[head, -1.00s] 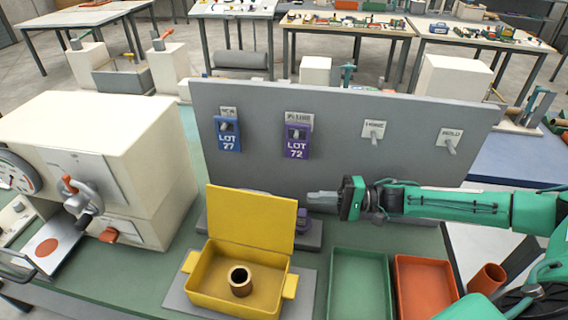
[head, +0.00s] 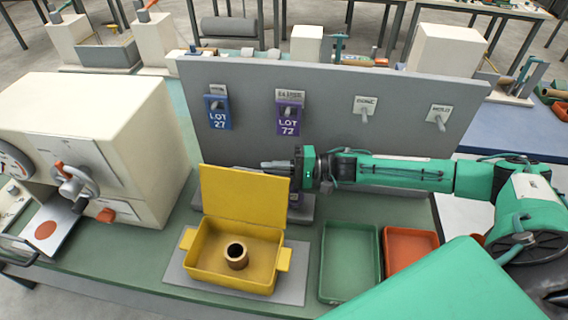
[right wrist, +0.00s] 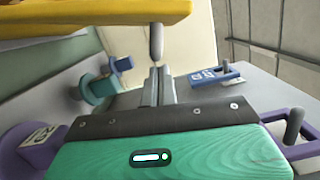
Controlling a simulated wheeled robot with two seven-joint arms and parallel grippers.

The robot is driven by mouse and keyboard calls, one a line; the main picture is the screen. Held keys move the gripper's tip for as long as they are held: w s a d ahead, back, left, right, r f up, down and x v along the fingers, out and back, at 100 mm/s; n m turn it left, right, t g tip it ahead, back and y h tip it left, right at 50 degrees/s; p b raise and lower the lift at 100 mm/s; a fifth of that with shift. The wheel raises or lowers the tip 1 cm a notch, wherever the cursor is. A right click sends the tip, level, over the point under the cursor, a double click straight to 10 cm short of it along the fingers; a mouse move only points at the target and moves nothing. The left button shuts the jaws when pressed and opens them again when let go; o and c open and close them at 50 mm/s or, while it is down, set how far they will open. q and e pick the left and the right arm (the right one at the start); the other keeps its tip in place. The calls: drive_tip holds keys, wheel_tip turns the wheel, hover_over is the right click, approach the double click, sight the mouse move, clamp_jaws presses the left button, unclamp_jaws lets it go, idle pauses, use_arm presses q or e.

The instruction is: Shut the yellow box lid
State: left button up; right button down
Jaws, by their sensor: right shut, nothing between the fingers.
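The yellow box (head: 190,262) sits on a grey mat at the front of the table. Its lid (head: 240,198) stands up open at the back edge, leaning slightly. A brown ring-shaped part (head: 236,256) stands inside the box. My right gripper (head: 264,166) is shut and empty, pointing left behind the top edge of the lid. In the right wrist view the shut fingers (right wrist: 157,85) show close to a yellow edge of the lid (right wrist: 90,18). Whether they touch the lid I cannot tell. My left gripper is not in view.
A grey upright board (head: 340,90) stands behind the box, with blue (head: 217,112) and purple (head: 289,118) tags on pegs. A green tray (head: 350,262) and a red tray (head: 410,242) lie to the right. A cream machine (head: 95,130) stands at the left.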

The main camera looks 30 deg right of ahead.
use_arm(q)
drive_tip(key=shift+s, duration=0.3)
